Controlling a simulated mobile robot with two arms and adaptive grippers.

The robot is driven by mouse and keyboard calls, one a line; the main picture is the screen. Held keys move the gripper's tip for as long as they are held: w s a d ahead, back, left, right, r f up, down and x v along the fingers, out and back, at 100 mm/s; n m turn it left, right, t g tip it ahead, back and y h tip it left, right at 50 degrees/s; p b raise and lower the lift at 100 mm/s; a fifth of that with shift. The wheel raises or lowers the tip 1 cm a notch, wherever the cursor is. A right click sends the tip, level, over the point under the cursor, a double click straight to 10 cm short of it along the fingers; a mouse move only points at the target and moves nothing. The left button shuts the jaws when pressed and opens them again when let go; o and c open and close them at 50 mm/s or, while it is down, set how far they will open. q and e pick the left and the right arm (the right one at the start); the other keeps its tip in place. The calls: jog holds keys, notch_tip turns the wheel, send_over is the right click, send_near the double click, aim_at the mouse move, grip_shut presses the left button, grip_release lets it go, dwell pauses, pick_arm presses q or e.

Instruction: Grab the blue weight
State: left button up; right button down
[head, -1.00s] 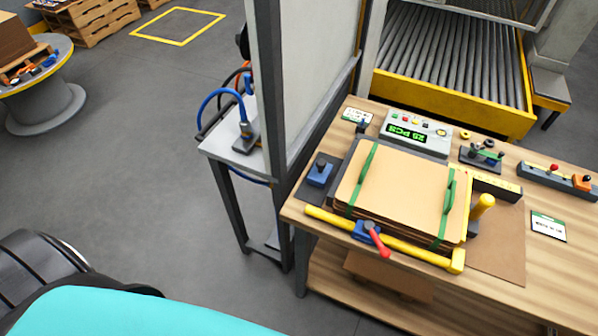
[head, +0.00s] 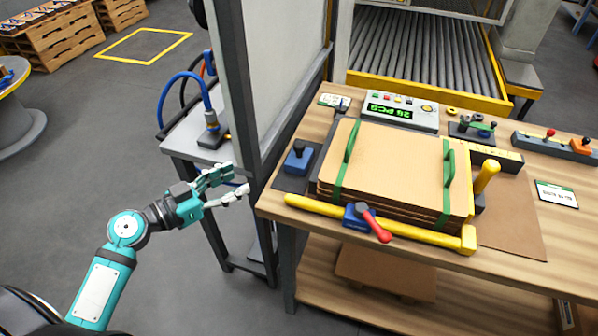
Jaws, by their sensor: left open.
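The blue weight (head: 297,161) is a small blue block with a dark knob on top. It stands upright on a dark pad at the left end of the wooden workbench, beside a stack of brown cardboard blanks (head: 400,158) with green straps. My left gripper (head: 238,182) is open and empty. In the picture it shows left of the bench's left edge and left of the weight, apart from it. My right gripper is not in view.
A yellow bar (head: 320,207) with a blue clamp and red lever (head: 377,227) runs along the bench front. A grey post and panel (head: 240,90) rise behind the bench's left end. A side table (head: 190,150) with blue hoses stands left of the post.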

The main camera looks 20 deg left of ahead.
aim_at(295, 148)
pick_arm(q)
jog(key=shift+m+h, duration=0.3)
jog(key=shift+m, duration=0.1)
jog(key=p+x, duration=0.1)
jog(key=x, duration=0.3)
jog(key=r+p+x, duration=0.1)
jog(key=p+x, duration=0.1)
jog(key=x, duration=0.2)
jog(key=r+p+x, duration=0.1)
jog(key=x, duration=0.3)
jog(key=shift+s+d+r+p, duration=0.15)
jog(key=shift+s+d+p, duration=0.1)
jog(key=shift+d+p, duration=0.1)
jog(key=shift+p+x, duration=1.3)
jog(key=shift+x, duration=1.45)
jog(key=c, duration=0.4)
grip_shut()
jog(key=shift+r, duration=0.2)
